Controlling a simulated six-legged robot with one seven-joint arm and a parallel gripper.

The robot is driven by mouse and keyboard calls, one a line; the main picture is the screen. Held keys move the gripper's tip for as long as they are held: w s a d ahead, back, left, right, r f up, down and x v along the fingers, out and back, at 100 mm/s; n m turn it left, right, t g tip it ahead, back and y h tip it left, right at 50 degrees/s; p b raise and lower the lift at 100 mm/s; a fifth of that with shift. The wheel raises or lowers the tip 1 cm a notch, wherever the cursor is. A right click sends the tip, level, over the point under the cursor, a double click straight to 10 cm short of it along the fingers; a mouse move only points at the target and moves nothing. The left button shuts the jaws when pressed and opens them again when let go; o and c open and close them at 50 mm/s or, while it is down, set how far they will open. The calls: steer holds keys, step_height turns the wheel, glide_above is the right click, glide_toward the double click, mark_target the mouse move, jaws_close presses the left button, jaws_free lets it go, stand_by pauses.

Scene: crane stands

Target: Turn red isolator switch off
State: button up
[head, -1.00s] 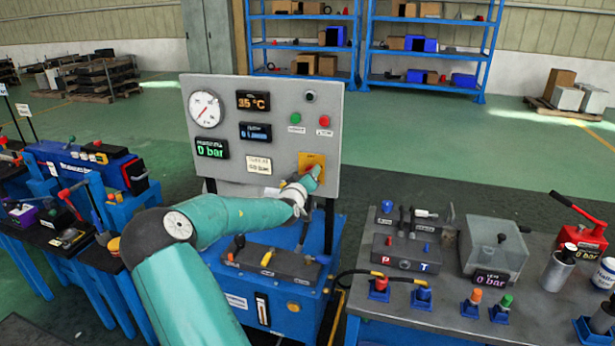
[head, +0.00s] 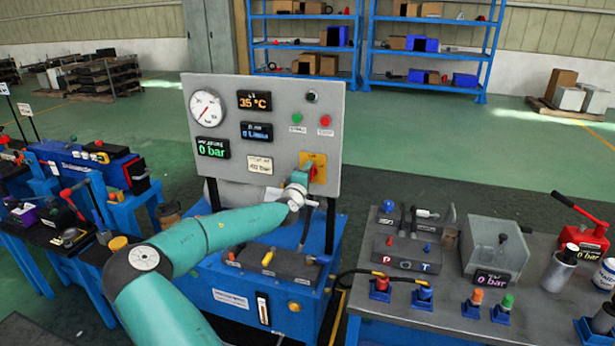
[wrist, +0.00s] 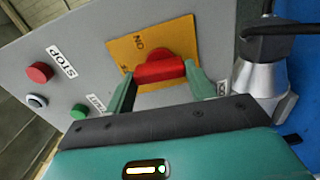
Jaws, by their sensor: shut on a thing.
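The red isolator switch (wrist: 160,68) sits on a yellow plate (wrist: 128,49) on the grey control panel (head: 270,100). In the head view the red knob (head: 313,173) shows at the panel's lower right, beside my gripper (head: 300,181). In the wrist view my gripper (wrist: 157,84) has one green finger at each side of the red knob and is shut on it. The knob's bar lies roughly across the wrist picture between the fingertips. The letters "ON" show on the yellow plate; other lettering is partly hidden.
A red STOP button (wrist: 39,72) and a green button (wrist: 79,111) are on the same panel. A silver, black-topped fitting (wrist: 262,70) stands close to the right of my gripper in the wrist view. A bench (head: 400,299) with hydraulic parts is at the right.

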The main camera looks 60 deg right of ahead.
steer(key=shift+n, duration=0.5)
steer(key=o, duration=1)
steer(key=shift+a, duration=0.15)
steer(key=a, duration=0.4)
steer(key=s+a, duration=0.1)
steer(key=a, duration=0.4)
steer(key=s+a, duration=0.1)
steer(key=a, duration=0.3)
steer(key=shift+s+a, duration=0.1)
steer(key=shift+a, duration=0.1)
